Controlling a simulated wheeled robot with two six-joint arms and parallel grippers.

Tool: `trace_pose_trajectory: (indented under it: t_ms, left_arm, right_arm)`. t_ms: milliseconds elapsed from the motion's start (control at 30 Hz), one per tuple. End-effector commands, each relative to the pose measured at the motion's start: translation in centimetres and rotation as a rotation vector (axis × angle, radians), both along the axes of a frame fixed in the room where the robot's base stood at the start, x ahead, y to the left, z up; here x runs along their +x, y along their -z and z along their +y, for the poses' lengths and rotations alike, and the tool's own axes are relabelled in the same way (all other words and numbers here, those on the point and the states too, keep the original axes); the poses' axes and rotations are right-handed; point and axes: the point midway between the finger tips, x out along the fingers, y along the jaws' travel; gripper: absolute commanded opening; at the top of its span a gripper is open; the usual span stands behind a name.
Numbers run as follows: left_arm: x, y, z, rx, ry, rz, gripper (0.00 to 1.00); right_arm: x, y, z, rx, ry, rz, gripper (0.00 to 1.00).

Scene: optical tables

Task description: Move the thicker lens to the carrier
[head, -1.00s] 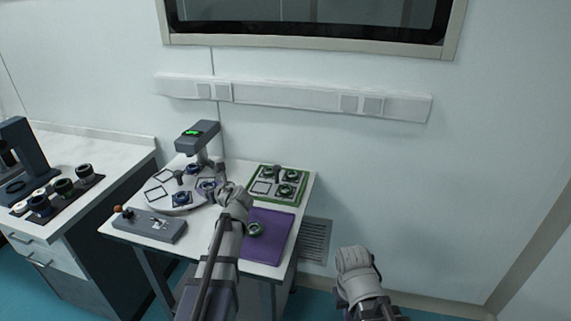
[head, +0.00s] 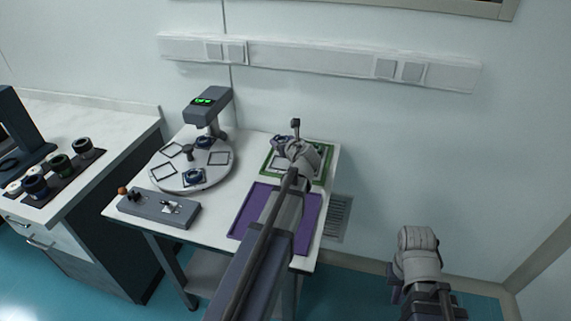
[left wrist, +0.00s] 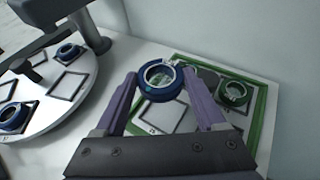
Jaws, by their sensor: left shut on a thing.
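A blue-ringed lens (left wrist: 158,79) is clamped between the purple fingers of my left gripper (left wrist: 160,86). My left gripper (head: 291,149) holds it over the green-bordered tray (head: 265,164), and the blue lens shows at its tip in the head view (head: 280,143). A green-ringed lens (left wrist: 235,93) sits on the tray at the right. Other blue-ringed lenses (head: 194,177) (head: 204,142) sit on the round grey turntable (head: 187,190). Which lens is thicker cannot be told. My right gripper (head: 417,252) hangs right of the table; its fingers are not clear.
The turntable has empty square frames (head: 219,158). A purple mat (head: 247,215) lies in front of the tray, partly hidden by my left arm. A grey control box (head: 160,207) stands at the front left. The left bench holds several dark cylinders (head: 61,165).

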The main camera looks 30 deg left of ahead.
Motion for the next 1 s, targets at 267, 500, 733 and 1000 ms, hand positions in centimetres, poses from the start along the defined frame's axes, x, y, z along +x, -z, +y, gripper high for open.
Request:
trace_pose_trajectory:
  t_ms: [267,500,733,1000]
  left_arm:
    - [0.0,4.8,0.0,0.0,0.0,0.0,0.06]
    - [0.0,5.3,0.0,0.0,0.0,0.0,0.06]
    - [0.0,7.1,0.0,0.0,0.0,0.0,0.06]
    - [0.0,9.2,0.0,0.0,0.0,0.0,0.06]
  right_arm:
    - [0.0,4.8,0.0,0.0,0.0,0.0,0.0]
    - [0.0,5.3,0.0,0.0,-0.001,0.0,0.0]
    - [0.0,7.1,0.0,0.0,-0.001,0.0,0.0]
    - [0.0,9.2,0.0,0.0,-0.001,0.0,0.0]
